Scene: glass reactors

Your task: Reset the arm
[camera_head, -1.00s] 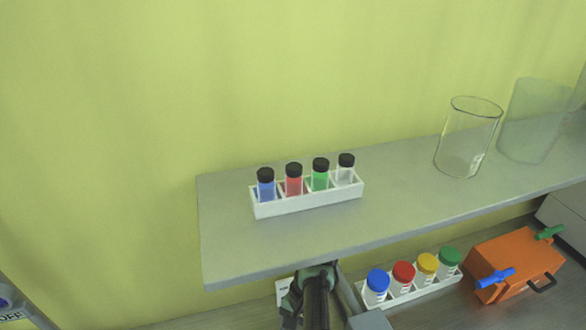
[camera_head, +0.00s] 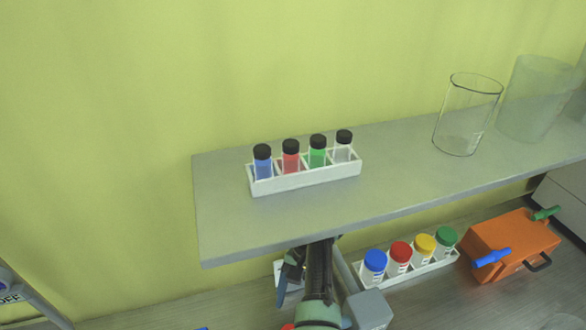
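Nothing is visibly held.
A white rack (camera_head: 310,180) of small black-capped vials stands on the shelf. An empty glass beaker (camera_head: 466,120) and a second clear vessel (camera_head: 535,100) stand to the right. Below are a rack (camera_head: 410,270) of colour-capped bottles and an orange box (camera_head: 512,245). The wall is close behind.

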